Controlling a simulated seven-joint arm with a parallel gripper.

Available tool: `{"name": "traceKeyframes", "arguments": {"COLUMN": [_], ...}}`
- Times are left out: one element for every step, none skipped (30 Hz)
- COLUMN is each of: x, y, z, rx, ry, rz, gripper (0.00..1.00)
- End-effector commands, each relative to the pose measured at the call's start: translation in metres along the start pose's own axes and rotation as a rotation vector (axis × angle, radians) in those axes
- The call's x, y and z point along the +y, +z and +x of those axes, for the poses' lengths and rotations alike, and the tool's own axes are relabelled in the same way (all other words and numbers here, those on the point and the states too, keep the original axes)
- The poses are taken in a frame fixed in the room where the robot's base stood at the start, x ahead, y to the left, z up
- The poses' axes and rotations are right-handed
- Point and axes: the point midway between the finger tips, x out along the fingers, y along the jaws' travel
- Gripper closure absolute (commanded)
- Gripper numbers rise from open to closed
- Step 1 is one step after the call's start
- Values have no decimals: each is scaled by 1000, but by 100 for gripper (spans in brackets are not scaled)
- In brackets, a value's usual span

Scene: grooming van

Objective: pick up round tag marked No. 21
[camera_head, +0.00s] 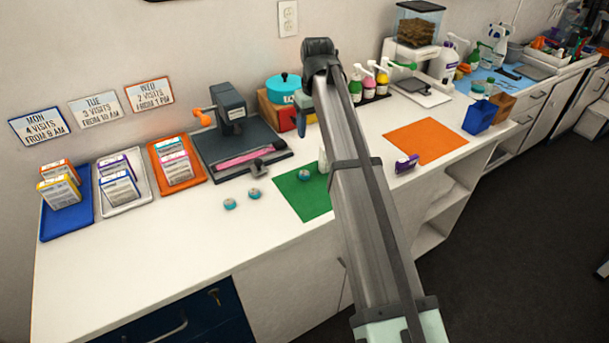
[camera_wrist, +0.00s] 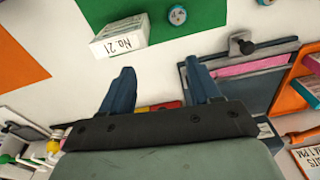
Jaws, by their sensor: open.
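The marking "No. 21" shows in the wrist view on a small white block (camera_wrist: 121,36) at the green mat's edge. A small round teal thing (camera_wrist: 177,15) lies on the green mat (camera_wrist: 208,14) beside it; its marking is not legible. In the head view that round teal thing (camera_head: 304,175) is on the green mat (camera_head: 308,202), and two similar ones lie on the bare counter to its left (camera_head: 229,204) (camera_head: 255,193). The white block (camera_head: 323,161) is partly hidden by my arm there. My gripper (camera_wrist: 160,66) is open and empty, with the block beyond its fingertips.
A dark press-like machine (camera_head: 230,110) with a pink strip stands left of the green mat. Blue, white and orange trays with boxes are farther left. An orange mat (camera_head: 425,138) and a purple box (camera_head: 406,164) lie right of my arm. The counter's front left is clear.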

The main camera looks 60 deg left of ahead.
Motion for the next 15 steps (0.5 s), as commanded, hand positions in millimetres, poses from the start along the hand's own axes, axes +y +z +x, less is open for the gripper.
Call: {"name": "traceKeyframes", "arguments": {"x": [-13,-18,-23,-27,-29,-31,-32,-33,-33,-33,-33,-32,-32,-32,-33], "y": [1,3,4,5,6,7,7,8,8,8,9,9,10,10,11], "z": [-6,-8,-10,-11,-12,-12,-11,-10,-8,-5,-2,3,7,11,17], "rx": [-23,-35,-49,-56,-61,-67,-70,-72,-73,-73,-72,-72,-72,-72,-72], "ry": [-2,-2,-4,-4,-5,-6,-6,-7,-7,-7,-7,-7,-7,-7,-7], "rz": [-27,-39,-53,-61,-67,-72,-74,-75,-75,-75,-75,-75,-74,-74,-74], "gripper": [38,38,38,38,38,38,38,38,38,38,38,38,38,38,38]}}
